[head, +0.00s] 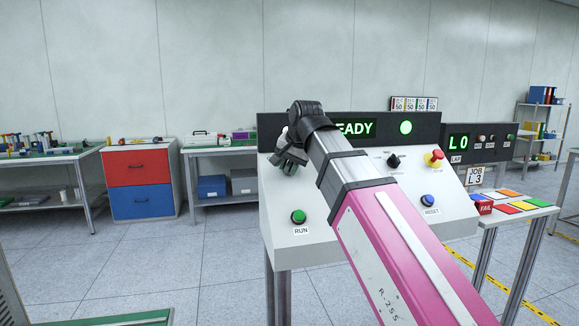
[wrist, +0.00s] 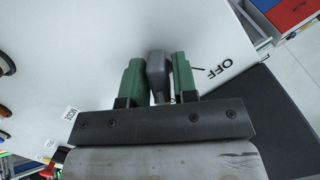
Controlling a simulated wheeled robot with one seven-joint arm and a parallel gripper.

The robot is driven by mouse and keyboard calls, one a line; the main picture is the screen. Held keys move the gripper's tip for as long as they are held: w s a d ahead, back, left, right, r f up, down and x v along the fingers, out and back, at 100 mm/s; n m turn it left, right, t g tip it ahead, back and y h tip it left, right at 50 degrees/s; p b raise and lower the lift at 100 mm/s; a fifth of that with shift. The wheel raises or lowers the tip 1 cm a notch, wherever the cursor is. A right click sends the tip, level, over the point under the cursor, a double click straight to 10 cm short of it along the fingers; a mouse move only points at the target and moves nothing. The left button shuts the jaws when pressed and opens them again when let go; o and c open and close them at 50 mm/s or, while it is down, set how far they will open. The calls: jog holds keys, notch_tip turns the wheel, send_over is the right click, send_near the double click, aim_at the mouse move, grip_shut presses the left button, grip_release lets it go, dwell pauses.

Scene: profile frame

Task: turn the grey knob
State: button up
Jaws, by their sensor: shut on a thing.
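The grey knob (wrist: 156,68) shows in the wrist view between the two green fingers of my gripper (wrist: 157,72). The fingers are shut on it, one on each side. A short black mark and the word OFF (wrist: 217,69) are printed on the white panel just right of the right finger. In the head view my gripper (head: 289,160) is at the upper left of the sloped white console (head: 350,225). There the knob is hidden behind my gripper and arm.
The console also carries a green RUN button (head: 298,216), a black selector knob (head: 394,160), a red mushroom button (head: 434,158) and a blue RESET button (head: 428,201). A dark display strip (head: 275,127) stands along its back. A side table with coloured tiles (head: 509,194) is at the right.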

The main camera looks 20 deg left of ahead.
jog(key=o, duration=0.7)
jog(key=shift+r, duration=0.1)
jog(key=v, duration=1)
jog(key=shift+s+d+r, duration=0.15)
jog(key=shift+s+r, duration=0.05)
jog(key=shift+w, duration=0.1)
